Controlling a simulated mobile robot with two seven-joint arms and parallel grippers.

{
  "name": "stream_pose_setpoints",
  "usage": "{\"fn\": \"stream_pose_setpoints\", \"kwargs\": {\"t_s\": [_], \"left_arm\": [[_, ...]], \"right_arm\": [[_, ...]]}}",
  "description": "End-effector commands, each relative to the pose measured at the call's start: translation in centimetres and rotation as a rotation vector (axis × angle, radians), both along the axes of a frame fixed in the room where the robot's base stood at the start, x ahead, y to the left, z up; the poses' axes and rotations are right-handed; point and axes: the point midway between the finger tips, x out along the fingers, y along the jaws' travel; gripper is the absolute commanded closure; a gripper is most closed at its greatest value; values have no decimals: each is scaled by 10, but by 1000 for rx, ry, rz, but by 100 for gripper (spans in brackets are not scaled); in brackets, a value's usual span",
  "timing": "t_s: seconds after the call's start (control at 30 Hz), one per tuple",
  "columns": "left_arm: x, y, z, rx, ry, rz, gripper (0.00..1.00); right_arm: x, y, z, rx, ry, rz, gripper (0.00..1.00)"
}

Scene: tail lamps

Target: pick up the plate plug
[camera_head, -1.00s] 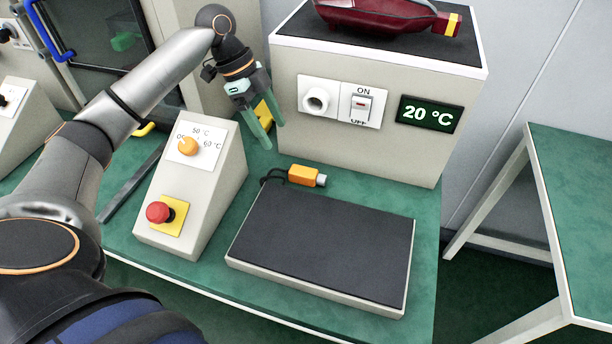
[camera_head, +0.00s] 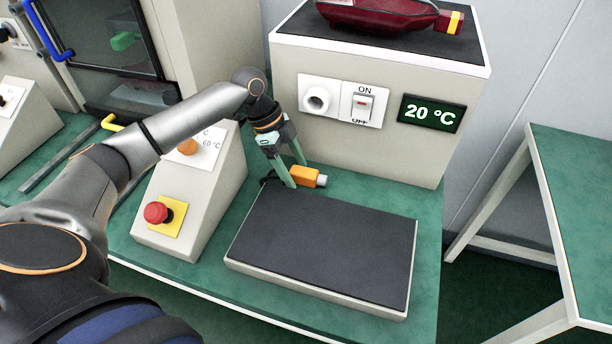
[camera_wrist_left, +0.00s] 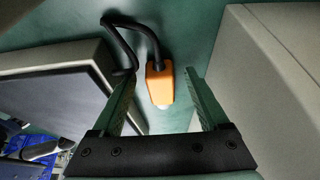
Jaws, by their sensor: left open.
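The plate plug (camera_head: 308,177) is an orange block with a pale tip and a black cable. It lies on the green table behind the dark hot plate (camera_head: 320,245). My left gripper (camera_head: 296,175) is open, with its green fingers just above and beside the plug. In the left wrist view the plug (camera_wrist_left: 159,86) shows between the two open fingers, with its black cable (camera_wrist_left: 130,40) curving away from it. I cannot tell whether the fingers touch the plug. My right gripper is not in view.
A box with a white socket (camera_head: 317,97), an ON/OFF switch (camera_head: 362,105) and a 20 °C display (camera_head: 431,113) stands close behind the plug. A control box with an orange knob and a red button (camera_head: 158,212) stands to the left. A dark red lamp (camera_head: 380,12) lies on top.

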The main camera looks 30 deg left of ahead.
Motion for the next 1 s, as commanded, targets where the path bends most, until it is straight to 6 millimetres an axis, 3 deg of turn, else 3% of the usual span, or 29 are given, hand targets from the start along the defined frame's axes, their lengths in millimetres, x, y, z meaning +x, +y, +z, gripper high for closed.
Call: {"fn": "stream_pose_setpoints", "kwargs": {"t_s": [0.13,0.8,1.0], "left_arm": [[0,0,0,0,0,0,24],[0,1,1,0,0,0,99],[0,0,1,0,-1,0,100]], "right_arm": [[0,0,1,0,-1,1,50],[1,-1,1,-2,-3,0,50],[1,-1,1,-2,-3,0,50]]}}
